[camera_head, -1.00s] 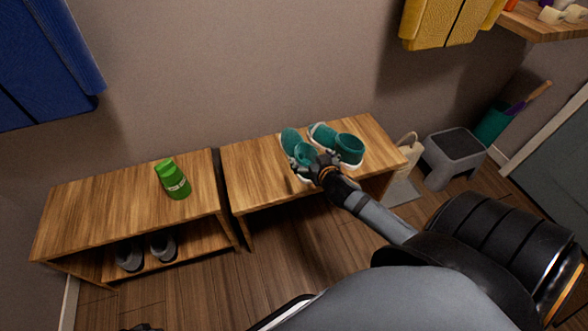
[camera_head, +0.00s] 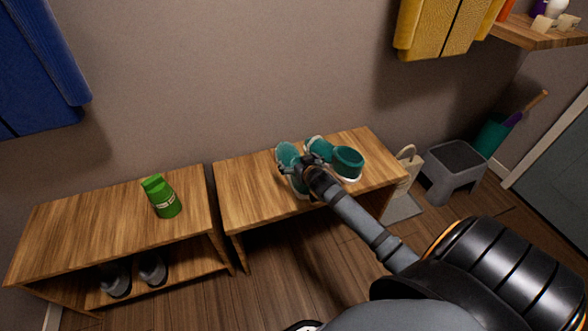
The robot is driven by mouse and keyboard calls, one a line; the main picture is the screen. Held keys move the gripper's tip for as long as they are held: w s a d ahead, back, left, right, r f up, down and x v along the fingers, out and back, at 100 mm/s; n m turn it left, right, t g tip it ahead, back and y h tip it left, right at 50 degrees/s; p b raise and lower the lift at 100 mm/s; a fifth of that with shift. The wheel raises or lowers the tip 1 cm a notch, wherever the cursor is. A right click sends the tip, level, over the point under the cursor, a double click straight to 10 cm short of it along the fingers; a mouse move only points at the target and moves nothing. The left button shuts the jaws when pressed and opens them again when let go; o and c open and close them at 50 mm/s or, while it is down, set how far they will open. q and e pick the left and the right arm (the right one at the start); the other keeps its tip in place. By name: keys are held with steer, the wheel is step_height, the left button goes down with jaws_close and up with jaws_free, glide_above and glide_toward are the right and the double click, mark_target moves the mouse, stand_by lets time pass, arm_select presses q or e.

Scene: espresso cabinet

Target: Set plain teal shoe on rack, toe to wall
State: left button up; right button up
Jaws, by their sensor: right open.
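Two teal shoes stand side by side on the top of the right wooden bench (camera_head: 245,198). The left teal shoe (camera_head: 287,154) has its far end toward the wall, and my right gripper covers part of it. The right teal shoe (camera_head: 346,160) has its round opening toward me, with a pale sole. I cannot tell which of the two is plain. My right gripper (camera_head: 303,165) is open at the left shoe, close to or touching it; its fingers are small and partly hidden. My left gripper is not in view.
The left wooden rack (camera_head: 90,222) carries a green container (camera_head: 161,197) on top and dark grey shoes (camera_head: 152,268) on its lower shelf. The left part of the bench top is clear.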

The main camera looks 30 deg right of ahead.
steer(key=shift+r, duration=0.1)
steer(key=c, duration=1.6)
